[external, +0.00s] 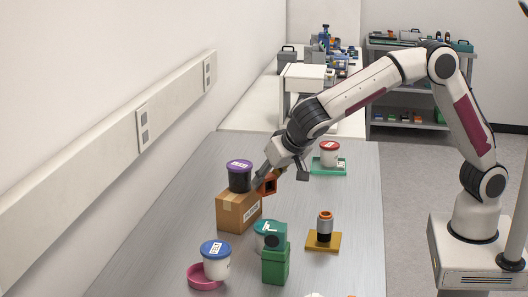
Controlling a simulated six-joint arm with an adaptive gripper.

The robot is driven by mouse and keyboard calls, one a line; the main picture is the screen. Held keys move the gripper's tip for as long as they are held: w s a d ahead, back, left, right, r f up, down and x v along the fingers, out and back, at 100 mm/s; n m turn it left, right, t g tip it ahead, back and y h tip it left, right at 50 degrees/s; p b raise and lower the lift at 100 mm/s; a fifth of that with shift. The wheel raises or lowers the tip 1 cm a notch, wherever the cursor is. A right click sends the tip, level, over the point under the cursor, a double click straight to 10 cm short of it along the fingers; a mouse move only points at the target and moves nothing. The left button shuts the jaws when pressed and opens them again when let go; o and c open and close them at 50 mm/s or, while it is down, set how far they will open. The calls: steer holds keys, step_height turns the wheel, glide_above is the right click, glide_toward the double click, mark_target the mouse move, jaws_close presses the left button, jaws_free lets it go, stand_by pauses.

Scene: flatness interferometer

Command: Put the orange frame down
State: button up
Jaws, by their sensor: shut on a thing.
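The orange frame (269,186) is a small square frame with a dark opening. It shows just right of the purple-lidded jar, at the end of my gripper (265,178). My gripper is shut on the frame and tilts down to the left. The frame appears to be held above the grey table (345,203), but the exact height is hard to tell. The fingertips are small here and partly hidden by the jar and the frame.
A dark jar with a purple lid (239,177) stands on a cardboard box (238,212). A white jar with a blue lid (215,259), a green block (275,266) and an orange-topped cylinder on a yellow plate (324,241) stand nearer. A red-lidded jar (329,154) stands behind.

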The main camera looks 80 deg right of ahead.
steer(key=w+a+r+n+t+y, duration=0.1)
steer(key=w+a+r+n+y, duration=0.15)
steer(key=w+a+r, duration=0.45)
steer(key=w+d+f+n, duration=0.1)
steer(key=w+d+f, duration=0.1)
steer(key=w+f, duration=0.7)
steer(key=shift+w+f, duration=0.35)
steer(key=shift+w, duration=1.6)
steer(key=shift+d, duration=0.1)
steer(key=shift+n, duration=0.25)
steer(key=shift+f, duration=2)
steer(key=shift+f, duration=0.1)
steer(key=shift+f, duration=1.9)
